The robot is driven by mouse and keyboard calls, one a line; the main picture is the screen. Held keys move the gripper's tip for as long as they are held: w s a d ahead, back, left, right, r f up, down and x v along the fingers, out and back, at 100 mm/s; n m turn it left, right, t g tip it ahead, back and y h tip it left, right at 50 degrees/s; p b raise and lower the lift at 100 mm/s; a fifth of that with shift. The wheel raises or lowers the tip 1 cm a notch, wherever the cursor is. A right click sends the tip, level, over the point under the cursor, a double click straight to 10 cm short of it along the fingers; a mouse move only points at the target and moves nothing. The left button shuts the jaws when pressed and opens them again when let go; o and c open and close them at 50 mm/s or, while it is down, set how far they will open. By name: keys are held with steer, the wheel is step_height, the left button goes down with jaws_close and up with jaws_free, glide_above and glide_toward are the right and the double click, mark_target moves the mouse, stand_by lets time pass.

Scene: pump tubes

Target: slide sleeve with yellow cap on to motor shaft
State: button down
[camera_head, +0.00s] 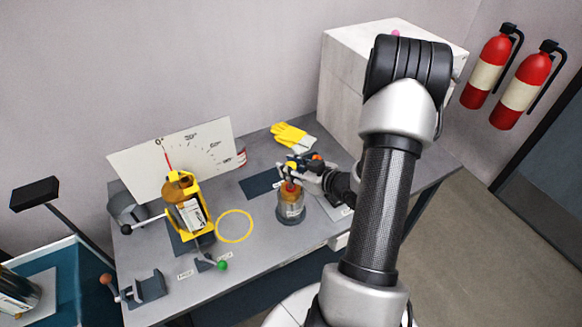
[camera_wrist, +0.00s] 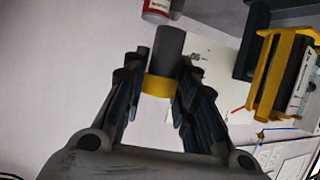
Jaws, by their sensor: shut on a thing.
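The sleeve, a grey tube (camera_wrist: 169,48) with a yellow cap (camera_wrist: 158,86), is between the fingers of my gripper (camera_wrist: 157,92) in the wrist view. My gripper is shut on it near the yellow end. In the head view my gripper (camera_head: 294,168) is above a grey, round-based unit (camera_head: 290,210) with a copper-coloured top, seemingly the motor. A small yellow part shows at the fingers there. I cannot tell whether the sleeve touches the unit, and the shaft is not clearly visible.
A yellow frame (camera_head: 204,200) holding a labelled cylinder stands left, before a white dial board (camera_head: 140,165). A yellow ring (camera_head: 234,240) marks the grey table. Yellow gloves (camera_head: 292,135) and a red-and-white can (camera_head: 241,157) lie behind. A large pale box (camera_head: 350,85) stands at back right.

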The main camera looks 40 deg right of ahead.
steer(key=shift+f+b, duration=1)
steer(key=shift+f, duration=0.35)
steer(key=c, duration=1.2)
jaws_free()
steer(key=shift+r, duration=0.1)
steer(key=v, duration=1.2)
steer(key=shift+a, duration=0.1)
